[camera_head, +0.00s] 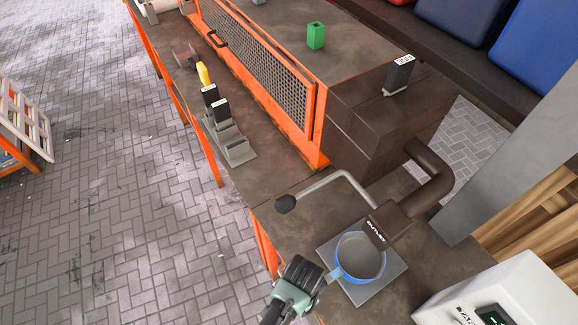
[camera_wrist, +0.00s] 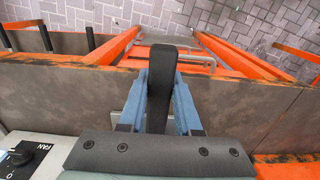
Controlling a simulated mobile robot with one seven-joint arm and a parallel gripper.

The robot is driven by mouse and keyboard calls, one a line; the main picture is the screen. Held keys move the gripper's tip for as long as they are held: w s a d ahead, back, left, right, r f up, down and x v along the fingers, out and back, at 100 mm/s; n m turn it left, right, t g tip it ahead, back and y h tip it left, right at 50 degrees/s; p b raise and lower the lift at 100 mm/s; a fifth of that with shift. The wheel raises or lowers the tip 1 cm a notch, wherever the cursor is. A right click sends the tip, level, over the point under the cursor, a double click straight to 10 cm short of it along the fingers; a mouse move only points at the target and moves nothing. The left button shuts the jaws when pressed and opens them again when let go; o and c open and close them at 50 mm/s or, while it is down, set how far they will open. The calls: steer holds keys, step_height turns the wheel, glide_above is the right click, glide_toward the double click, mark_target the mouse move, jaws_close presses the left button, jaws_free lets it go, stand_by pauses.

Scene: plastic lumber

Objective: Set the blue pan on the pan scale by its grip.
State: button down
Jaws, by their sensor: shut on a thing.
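The blue pan (camera_head: 360,257) is in the head view, upright over a square grey plate (camera_head: 389,279) that looks like the pan scale. I cannot tell whether its base touches the plate. The pan's inside looks grey. Its handle points to the lower left, toward my gripper (camera_head: 318,283), which is shut on it. In the wrist view, a black grip (camera_wrist: 161,85) stands between the two blue-grey fingers of my gripper (camera_wrist: 162,100). The pan's bowl does not show in that view.
A brown outlet pipe (camera_head: 432,178) with a labelled block overhangs the pan's right rim. A bent grey lever (camera_head: 330,181) with a black knob stands behind it. A white box (camera_head: 512,290) with a dark display is at the lower right. Orange mesh guard (camera_head: 262,70) stands farther back.

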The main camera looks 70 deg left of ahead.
steer(key=w, duration=0.1)
steer(key=w+b, duration=0.1)
steer(key=f, duration=0.1)
steer(key=shift+w+a+b, duration=0.4)
steer(key=shift+f+b, duration=0.7)
steer(key=shift+f, duration=0.3)
steer(key=c, duration=0.5)
jaws_free()
steer(key=shift+s, duration=0.1)
steer(key=shift+d, duration=0.1)
step_height(320, 180, up, 13)
steer(key=shift+f+b, duration=0.1)
steer(key=shift+b, duration=0.35)
